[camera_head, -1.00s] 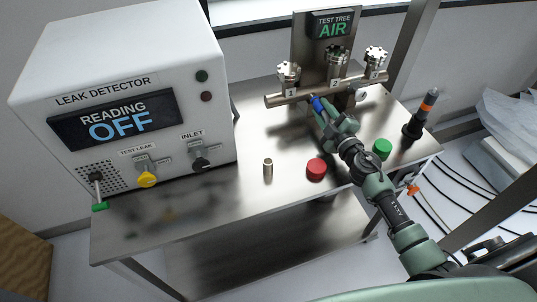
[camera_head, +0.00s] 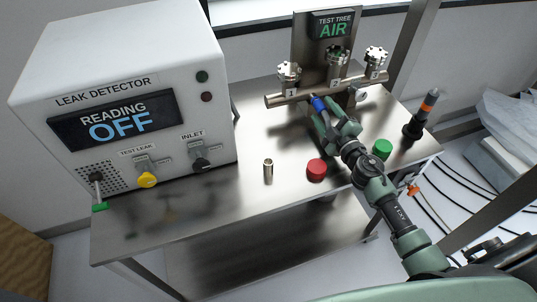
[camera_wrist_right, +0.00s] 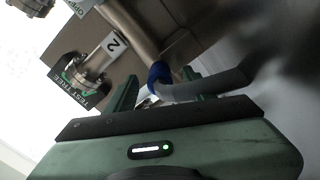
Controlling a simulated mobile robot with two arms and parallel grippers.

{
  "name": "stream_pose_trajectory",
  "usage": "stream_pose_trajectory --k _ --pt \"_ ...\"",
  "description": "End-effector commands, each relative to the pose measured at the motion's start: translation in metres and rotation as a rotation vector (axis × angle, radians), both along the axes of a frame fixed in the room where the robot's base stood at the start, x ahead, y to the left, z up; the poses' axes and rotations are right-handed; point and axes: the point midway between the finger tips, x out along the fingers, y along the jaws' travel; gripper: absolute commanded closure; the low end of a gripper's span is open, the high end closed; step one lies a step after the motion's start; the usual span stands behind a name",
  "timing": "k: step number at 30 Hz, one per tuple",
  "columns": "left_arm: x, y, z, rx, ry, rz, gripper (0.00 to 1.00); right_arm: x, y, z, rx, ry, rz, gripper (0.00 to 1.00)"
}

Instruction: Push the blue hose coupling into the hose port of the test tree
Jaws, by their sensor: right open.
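The test tree (camera_head: 300,93) is a metal pipe manifold with several numbered valves, on the bench under a sign reading "TEST TREE AIR". The blue hose coupling (camera_head: 318,103) is at the front of the manifold pipe. In the right wrist view the blue coupling (camera_wrist_right: 159,73) sits against the pipe (camera_wrist_right: 130,25), with a grey hose (camera_wrist_right: 205,87) running from it. The hose port itself is hidden, so I cannot tell how deep the coupling sits. My right gripper (camera_head: 335,123) is open just in front of the coupling; its fingers are on either side of the hose end.
The leak detector (camera_head: 60,80), reading OFF, stands at the left. A small metal cylinder (camera_head: 268,171), a red cap (camera_head: 316,170) and a green cap (camera_head: 382,149) are on the bench (camera_head: 215,205). A black and orange tool (camera_head: 427,107) stands upright at the right.

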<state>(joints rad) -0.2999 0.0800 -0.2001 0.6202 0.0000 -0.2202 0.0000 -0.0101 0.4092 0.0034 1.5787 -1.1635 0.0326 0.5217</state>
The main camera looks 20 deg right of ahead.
Motion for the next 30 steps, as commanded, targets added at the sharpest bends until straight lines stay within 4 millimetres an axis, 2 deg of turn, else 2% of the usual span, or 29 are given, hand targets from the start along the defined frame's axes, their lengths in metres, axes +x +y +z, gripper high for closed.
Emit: stream_pose_trajectory --k 24,30 --pt "0.000 0.000 0.002 0.000 0.000 0.000 0.64 -0.050 -0.001 0.000 0.003 0.000 0.000 0.46" --pt "0.000 0.000 0.002 0.000 0.000 0.000 0.64 -0.057 -0.002 0.000 0.002 0.000 0.000 0.46"
